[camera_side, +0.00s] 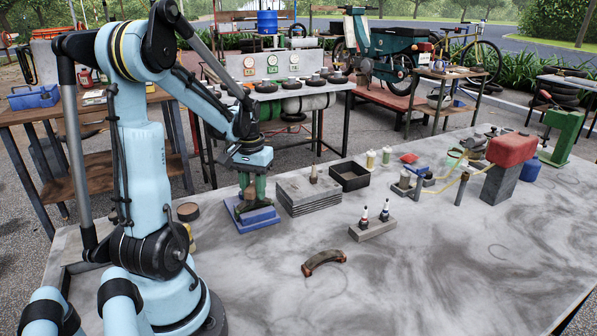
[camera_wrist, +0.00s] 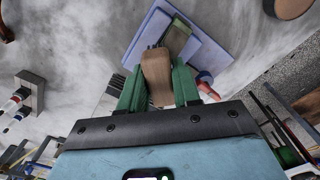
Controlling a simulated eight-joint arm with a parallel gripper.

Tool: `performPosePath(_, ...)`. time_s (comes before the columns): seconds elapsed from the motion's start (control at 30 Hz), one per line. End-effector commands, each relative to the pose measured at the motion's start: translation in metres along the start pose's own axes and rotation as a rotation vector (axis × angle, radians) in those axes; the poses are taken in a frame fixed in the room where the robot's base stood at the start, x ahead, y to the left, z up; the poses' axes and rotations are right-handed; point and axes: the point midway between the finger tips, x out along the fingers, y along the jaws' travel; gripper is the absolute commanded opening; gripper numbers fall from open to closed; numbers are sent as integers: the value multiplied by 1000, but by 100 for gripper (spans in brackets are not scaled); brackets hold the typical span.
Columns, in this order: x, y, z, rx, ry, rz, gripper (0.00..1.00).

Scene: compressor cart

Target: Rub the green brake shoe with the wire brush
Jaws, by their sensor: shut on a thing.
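My gripper (camera_side: 247,200) points down over a blue block (camera_side: 258,220) on the table, left of centre in the side view. In the wrist view, my gripper's green fingers (camera_wrist: 157,88) are shut on the wooden handle of the wire brush (camera_wrist: 157,72). The brush's far end reaches over the blue block (camera_wrist: 152,28). A green piece (camera_wrist: 180,30), which looks like the green brake shoe, lies on that block beside the brush. I cannot tell whether the bristles touch it. The fingers hide most of the brush in the side view.
A brown curved shoe (camera_side: 323,262) lies on the open table in front. A stack of grey plates (camera_side: 308,195) stands close right of my gripper. The front right is clear.

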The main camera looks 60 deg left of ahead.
Motion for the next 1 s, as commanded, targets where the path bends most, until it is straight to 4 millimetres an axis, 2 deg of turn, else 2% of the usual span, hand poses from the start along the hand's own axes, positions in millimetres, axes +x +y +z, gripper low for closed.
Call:
performPosePath(0.3,1,22,-21,2,0,0,3)
performPosePath(0.9,0,-20,20,-3,0,0,3)
performPosePath(1.0,-1,-21,21,1,0,0,3)
